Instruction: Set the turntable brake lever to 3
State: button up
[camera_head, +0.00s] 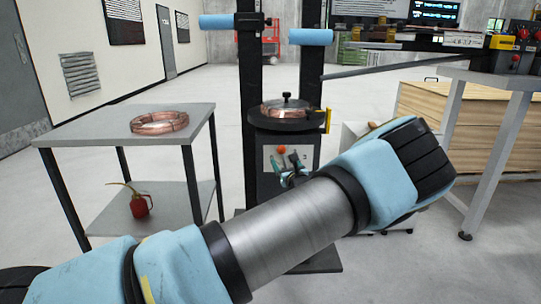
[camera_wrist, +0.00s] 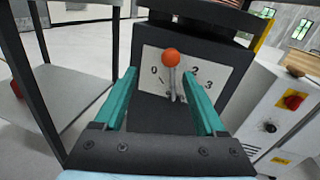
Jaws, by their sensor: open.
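The brake lever, with an orange ball knob (camera_wrist: 171,57), stands near upright in front of a white dial plate (camera_wrist: 205,62) on the dark turntable column. The plate shows 0 at left and 2 and 3 at right. The knob lies between 0 and 2; I cannot read a 1 there. My gripper (camera_wrist: 160,74) is open, with its teal fingers to the left and right of the lever and apart from it. In the head view, my gripper (camera_head: 288,161) is just below the orange knob (camera_head: 282,149). The turntable (camera_head: 262,119) carries a copper coil (camera_head: 285,107).
A grey side table (camera_head: 85,127) at left holds another copper coil (camera_head: 160,122), with a red oil can (camera_head: 139,204) on its lower shelf. A white cabinet with a red switch (camera_wrist: 293,101) stands close on the right. A workbench (camera_head: 500,78) is farther right.

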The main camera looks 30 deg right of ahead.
aim_at(283, 152)
jog(key=shift+m+h, duration=0.3)
jog(key=shift+m, duration=0.1)
jog(key=x, duration=0.3)
jog(key=d+x, duration=0.1)
jog(key=x, duration=0.6)
jog(key=shift+w+d+f+b, duration=0.1)
jog(key=shift+d+f+b, duration=0.05)
jog(key=shift+d+b, duration=0.2)
grip_shut()
dwell(0.7)
